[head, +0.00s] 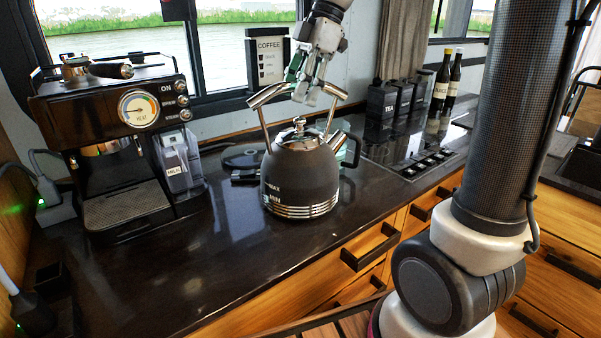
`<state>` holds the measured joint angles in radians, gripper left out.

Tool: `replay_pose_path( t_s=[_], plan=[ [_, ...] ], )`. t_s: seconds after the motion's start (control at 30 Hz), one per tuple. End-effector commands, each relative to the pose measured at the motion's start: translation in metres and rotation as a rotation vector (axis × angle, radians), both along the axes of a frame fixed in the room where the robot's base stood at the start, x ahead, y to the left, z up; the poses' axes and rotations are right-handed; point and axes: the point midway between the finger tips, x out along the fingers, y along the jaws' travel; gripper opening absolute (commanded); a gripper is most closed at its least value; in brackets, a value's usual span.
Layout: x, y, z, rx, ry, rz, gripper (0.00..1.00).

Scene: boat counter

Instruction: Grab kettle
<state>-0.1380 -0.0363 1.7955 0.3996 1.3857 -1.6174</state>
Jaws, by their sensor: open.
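The kettle (298,183) stands upright on the dark counter in the head view, near the middle. It has a dark grey body, shiny rings near its base, a silver lid knob and a silver handle arching above it. Its spout points to the right. My gripper (308,92) comes down from above, directly over the kettle at the height of the handle. It is open, with its fingers around or just in front of the handle's top bar; the gripper hides the bar's middle, and I cannot tell whether they touch it.
A coffee machine (110,140) with a milk container (181,168) stands on the left. Dark canisters (383,102) and bottles (446,82) stand behind the cooktop (420,140) on the right. The counter (230,235) is clear in front of the kettle.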

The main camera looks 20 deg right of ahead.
Motion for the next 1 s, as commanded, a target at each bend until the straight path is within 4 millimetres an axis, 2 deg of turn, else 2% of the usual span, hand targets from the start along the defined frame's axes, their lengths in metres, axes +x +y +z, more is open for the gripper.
replay_pose_path(
  t_s=[0.07, 0.3, 0.33, 0.83, 1.0],
  plan=[
    [0.000, 0.000, 0.000, 0.000, 0.000, 0.000, 0.47],
    [0.000, 0.000, 0.000, 0.000, 0.000, -0.001, 0.03],
    [0.000, 0.000, 0.000, 0.000, 0.000, -0.001, 0.00],
    [0.000, 0.000, 0.003, 0.000, -0.003, 0.000, 0.00],
    [0.001, 0.000, 0.018, 0.002, -0.006, 0.000, 0.00]
  ],
)
